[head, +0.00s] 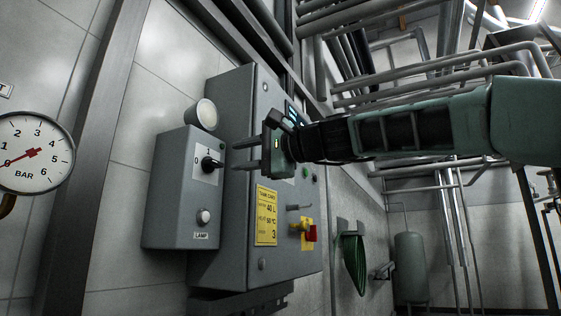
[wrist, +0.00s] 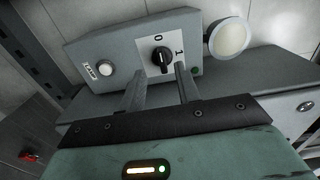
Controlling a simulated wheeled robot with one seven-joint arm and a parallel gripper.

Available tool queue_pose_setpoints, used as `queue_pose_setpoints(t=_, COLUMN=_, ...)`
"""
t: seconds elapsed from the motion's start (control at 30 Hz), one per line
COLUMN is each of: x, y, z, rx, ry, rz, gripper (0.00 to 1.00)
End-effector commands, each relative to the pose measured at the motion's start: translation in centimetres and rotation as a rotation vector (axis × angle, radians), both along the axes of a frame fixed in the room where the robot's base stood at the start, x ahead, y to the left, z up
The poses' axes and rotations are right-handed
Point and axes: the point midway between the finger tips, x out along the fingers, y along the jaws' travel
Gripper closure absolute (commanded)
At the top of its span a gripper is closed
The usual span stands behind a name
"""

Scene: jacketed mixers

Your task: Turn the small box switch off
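The small box (head: 172,205) is a grey housing on the wall side. Its switch is a black rotary knob (head: 210,163) on a white plate marked 0 and 1.
A white button (head: 203,216) labelled LAMP is low on the box, and a round pale lamp (head: 202,114) is on top. A larger grey cabinet (head: 226,235) with a yellow label and red-yellow switch (head: 309,233) is behind. A pressure gauge (head: 33,152) is at left.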

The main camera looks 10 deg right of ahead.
Motion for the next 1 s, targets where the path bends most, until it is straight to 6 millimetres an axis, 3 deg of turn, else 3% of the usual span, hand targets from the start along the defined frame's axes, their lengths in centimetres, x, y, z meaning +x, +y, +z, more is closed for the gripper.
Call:
queue_pose_setpoints(t=0.2, x=-3.1, y=-4.1, z=-0.4, rx=-0.001, ry=-0.003, rz=-0.005, gripper=0.67)
queue_pose_setpoints(t=0.4, x=-5.0, y=-6.5, z=-0.2, rx=0.0, ry=-0.001, rz=-0.003, gripper=0.67)
queue_pose_setpoints(t=1.0, x=-5.8, y=-7.5, z=0.0, rx=0.0, ry=0.0, rz=0.0, gripper=0.67)
